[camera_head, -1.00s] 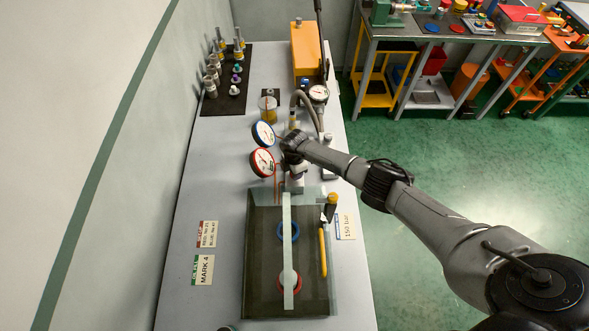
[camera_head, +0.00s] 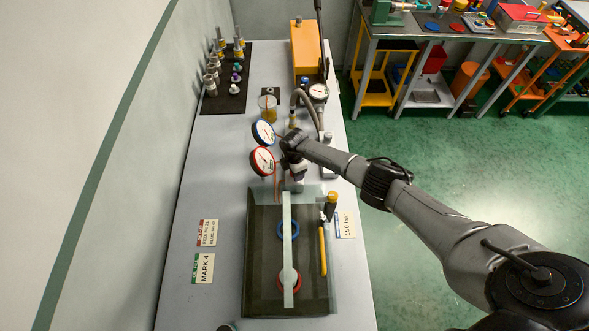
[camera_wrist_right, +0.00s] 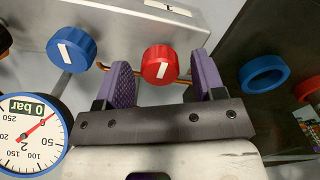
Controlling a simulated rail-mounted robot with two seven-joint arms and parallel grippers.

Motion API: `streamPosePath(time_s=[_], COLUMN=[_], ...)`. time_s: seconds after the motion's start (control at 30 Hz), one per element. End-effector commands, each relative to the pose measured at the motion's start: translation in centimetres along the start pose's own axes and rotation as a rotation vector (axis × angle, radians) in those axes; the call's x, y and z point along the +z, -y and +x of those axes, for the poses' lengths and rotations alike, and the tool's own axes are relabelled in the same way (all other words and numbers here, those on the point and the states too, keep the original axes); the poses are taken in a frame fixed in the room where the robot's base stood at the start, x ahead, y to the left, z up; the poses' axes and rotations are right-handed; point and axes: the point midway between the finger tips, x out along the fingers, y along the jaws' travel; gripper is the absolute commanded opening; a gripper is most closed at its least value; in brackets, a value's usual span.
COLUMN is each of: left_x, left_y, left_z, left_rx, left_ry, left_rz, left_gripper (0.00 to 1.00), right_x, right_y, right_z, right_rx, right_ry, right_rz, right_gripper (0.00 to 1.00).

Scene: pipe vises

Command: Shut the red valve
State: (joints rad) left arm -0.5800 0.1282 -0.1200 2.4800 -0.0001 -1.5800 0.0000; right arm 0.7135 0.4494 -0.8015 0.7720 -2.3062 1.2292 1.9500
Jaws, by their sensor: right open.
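In the right wrist view a red valve knob (camera_wrist_right: 160,65) with a white mark sits on the metal block. The mark is nearly upright in that view. My right gripper (camera_wrist_right: 164,76) is open, with one purple finger on each side of the red knob. Gaps show between the fingers and the knob, so it is not gripped. A blue knob (camera_wrist_right: 71,49) with a white mark is to its left. In the head view my right gripper (camera_head: 296,172) is low at the bench, and my wrist hides the knobs. My left gripper is in neither view.
A blue-rimmed gauge (camera_wrist_right: 30,137) reading 0 bar is close by in the wrist view. The head view shows blue (camera_head: 263,133) and red (camera_head: 262,161) gauges, a dark mat (camera_head: 262,290) with rings and a bar, and an orange box (camera_head: 306,55).

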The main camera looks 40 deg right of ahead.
Motion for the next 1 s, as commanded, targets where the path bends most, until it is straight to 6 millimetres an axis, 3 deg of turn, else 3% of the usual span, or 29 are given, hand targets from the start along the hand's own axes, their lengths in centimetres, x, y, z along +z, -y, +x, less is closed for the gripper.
streamPosePath(time_s=[0.27,0.7,1.0], left_x=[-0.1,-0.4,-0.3], left_y=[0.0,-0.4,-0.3], left_z=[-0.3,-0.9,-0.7], left_rx=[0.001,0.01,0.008], left_ry=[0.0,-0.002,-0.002], left_rz=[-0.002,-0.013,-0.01], left_gripper=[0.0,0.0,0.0], right_x=[0.1,0.0,0.0], right_y=[-0.1,-0.1,-0.1], right_z=[-1.0,-9.1,-12.8], right_rx=[0.002,0.004,0.002], right_ry=[0.0,0.0,0.0], right_rz=[-0.001,-0.002,0.0], right_gripper=[0.63,0.63,0.63])
